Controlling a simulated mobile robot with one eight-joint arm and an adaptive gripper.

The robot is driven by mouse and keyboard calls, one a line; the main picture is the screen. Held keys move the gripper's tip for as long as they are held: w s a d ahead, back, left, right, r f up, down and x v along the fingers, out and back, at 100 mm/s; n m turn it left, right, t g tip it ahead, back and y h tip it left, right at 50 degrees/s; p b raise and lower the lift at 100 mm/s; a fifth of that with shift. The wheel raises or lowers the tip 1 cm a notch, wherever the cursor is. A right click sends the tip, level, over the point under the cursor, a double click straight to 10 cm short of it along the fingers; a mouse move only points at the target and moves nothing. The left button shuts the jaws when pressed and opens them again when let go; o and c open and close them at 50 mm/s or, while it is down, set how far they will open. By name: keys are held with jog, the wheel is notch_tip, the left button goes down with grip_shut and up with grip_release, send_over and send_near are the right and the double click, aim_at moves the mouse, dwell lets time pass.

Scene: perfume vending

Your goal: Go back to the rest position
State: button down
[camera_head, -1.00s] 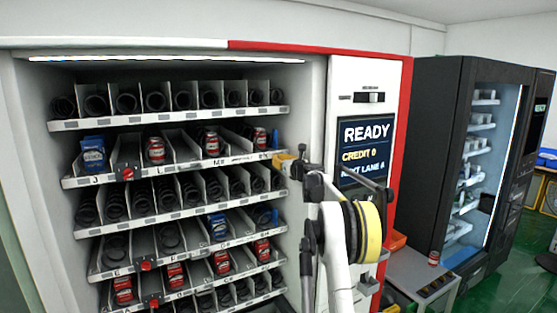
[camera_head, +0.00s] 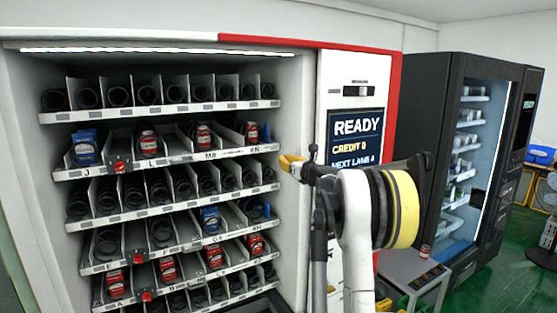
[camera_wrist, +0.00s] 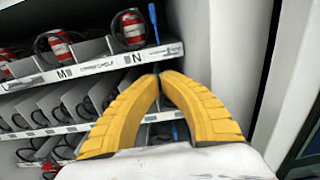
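My gripper (camera_head: 291,163) shows yellow at the right edge of the open vending machine's shelves in the head view, just right of the lane marked N. In the wrist view my gripper (camera_wrist: 160,77) has its two yellow fingers arched together with the tips meeting. Nothing shows between them. The tips appear in front of the shelf edge, below and right of the N label. A red-and-white item (camera_wrist: 131,29) stands in lane N, apart from the fingers. The vending machine screen (camera_head: 354,138) reads READY, CREDIT 0.
Shelves (camera_head: 160,171) hold black coils, several red items and blue packs (camera_head: 85,146). The machine's white side wall (camera_wrist: 228,50) is close right of my fingers. A grey table (camera_head: 412,268) with a red item (camera_head: 425,251) and a black vending machine (camera_head: 455,150) stand right.

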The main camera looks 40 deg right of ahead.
jog(key=s+a+f+n+g+y+b, duration=0.2)
jog(key=s+a+f+n+b, duration=0.3)
jog(key=a, duration=0.8)
jog(key=s+a+f+n+g+y+b, duration=0.1)
jog(key=a+f+n+y+b, duration=0.2)
jog(key=a+n, duration=0.75)
jog(key=s+a+f+n+g+y+b, duration=0.1)
jog(key=s+a+f+n+g+b, duration=0.25)
jog(key=a, duration=1.15)
jog(key=s+a+f+n+g+b, duration=0.2)
jog(key=s+a+f+n+b, duration=0.4)
jog(key=s+a+f+n, duration=0.5)
jog(key=s+a+f+n+g+h+b, duration=0.2)
jog(key=s+f+n+b, duration=0.3)
jog(key=s+f, duration=1.2)
notch_tip(320, 180, down, 2)
jog(key=a+n, duration=0.1)
jog(key=n, duration=0.2)
jog(key=shift+n+b, duration=0.3)
jog(key=shift+b, duration=0.05)
jog(key=shift+a, duration=0.15)
